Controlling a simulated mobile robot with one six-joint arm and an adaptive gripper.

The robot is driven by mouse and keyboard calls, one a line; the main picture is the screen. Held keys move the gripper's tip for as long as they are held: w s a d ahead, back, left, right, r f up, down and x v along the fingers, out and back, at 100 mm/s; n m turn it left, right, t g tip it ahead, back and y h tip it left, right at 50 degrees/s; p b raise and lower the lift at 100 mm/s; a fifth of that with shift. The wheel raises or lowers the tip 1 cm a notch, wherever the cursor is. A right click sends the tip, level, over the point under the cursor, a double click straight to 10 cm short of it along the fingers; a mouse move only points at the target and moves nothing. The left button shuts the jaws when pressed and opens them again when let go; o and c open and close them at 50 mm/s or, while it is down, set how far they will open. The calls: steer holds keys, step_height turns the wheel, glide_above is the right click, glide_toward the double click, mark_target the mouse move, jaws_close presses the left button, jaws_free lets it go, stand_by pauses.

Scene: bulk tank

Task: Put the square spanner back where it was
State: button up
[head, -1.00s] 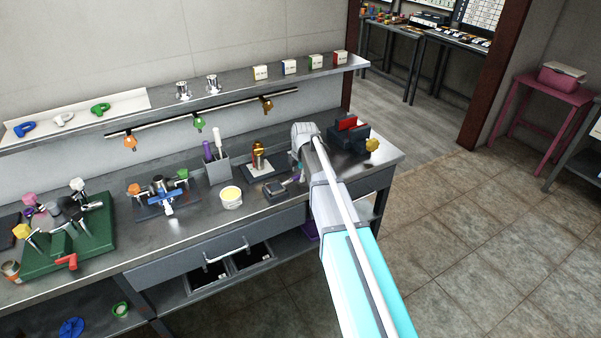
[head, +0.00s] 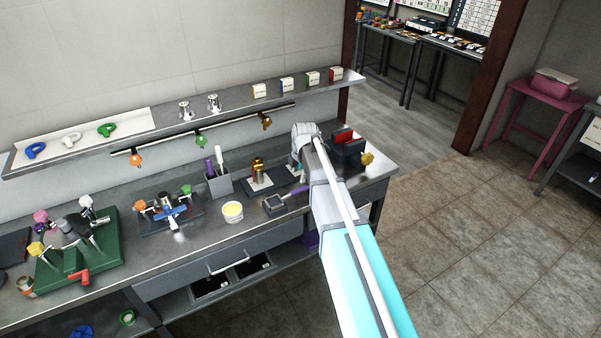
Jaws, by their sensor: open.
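A tool with a square grey head (head: 274,204) and a purple handle (head: 298,192) lies on the metal bench top; it looks like the square spanner. My arm covers the far end of its handle. My gripper (head: 299,173) is small and mostly hidden behind my wrist, just behind the handle in the picture. It is open and appears apart from the tool.
A yellow-filled tub (head: 232,212) and a grey holder (head: 219,186) stand left of the tool. A plate with a brass-coloured fitting (head: 258,171) is behind it. A red and dark vise-like device (head: 348,147) stands right of my wrist. The shelf (head: 235,105) runs above the bench.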

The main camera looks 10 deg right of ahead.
steer(key=shift+s+d+r+p, duration=0.1)
steer(key=shift+s+r+p, duration=0.1)
steer(key=shift+r+p, duration=0.8)
steer(key=shift+r, duration=0.15)
steer(key=shift+s, duration=0.1)
steer(key=s+m+g, duration=0.2)
steer(key=s+m, duration=1.9)
steer(key=s, duration=0.6)
steer(key=shift+f+m+h, duration=0.2)
steer(key=shift+m+h, duration=0.1)
steer(key=shift+h, duration=0.1)
